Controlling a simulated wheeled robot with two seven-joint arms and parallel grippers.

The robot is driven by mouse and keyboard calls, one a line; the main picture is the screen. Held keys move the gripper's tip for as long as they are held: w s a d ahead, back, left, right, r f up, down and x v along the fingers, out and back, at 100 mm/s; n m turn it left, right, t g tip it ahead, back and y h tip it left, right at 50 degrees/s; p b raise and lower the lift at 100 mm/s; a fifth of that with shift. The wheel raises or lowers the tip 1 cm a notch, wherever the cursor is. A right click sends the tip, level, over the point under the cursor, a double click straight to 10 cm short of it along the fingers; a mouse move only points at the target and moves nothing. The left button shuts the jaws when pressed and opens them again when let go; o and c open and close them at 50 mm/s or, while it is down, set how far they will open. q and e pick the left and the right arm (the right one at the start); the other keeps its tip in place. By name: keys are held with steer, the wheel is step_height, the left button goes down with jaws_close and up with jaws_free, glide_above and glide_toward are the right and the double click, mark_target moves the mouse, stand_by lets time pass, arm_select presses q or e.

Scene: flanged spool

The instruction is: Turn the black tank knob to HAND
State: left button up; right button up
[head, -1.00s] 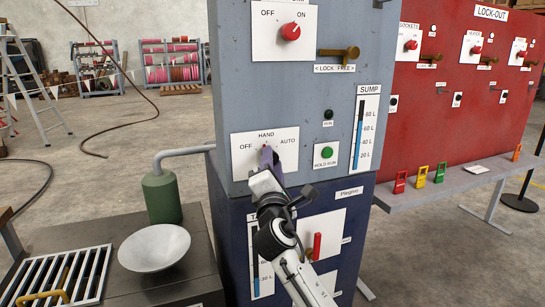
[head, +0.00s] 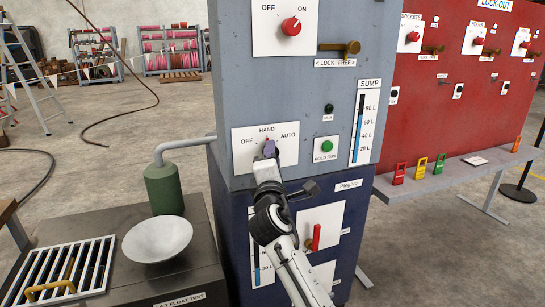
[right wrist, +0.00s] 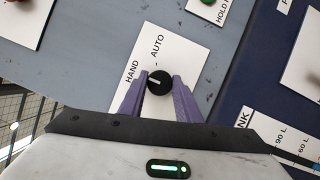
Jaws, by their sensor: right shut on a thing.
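The black tank knob (right wrist: 160,82) sits on a white dial plate, which shows OFF, HAND and AUTO in the head view (head: 284,155). In the right wrist view its white pointer line points left, roughly toward the HAND label (right wrist: 132,71); the AUTO label (right wrist: 157,45) is above. My right gripper (right wrist: 160,98) has its purple fingers on either side of the knob, shut on it. In the head view the gripper (head: 268,151) covers most of the knob. My left gripper is not in view.
A green HOLD RUN button (head: 327,146) and the SUMP gauge (head: 362,125) are right of the dial. A red lever (head: 316,237) is below, near my right arm. A green canister (head: 163,188) and white bowl (head: 157,239) stand on the bench at left.

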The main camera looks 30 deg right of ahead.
steer(key=o, duration=1.1)
steer(key=shift+c, duration=0.2)
steer(key=shift+s+a, duration=0.1)
steer(key=v, duration=1)
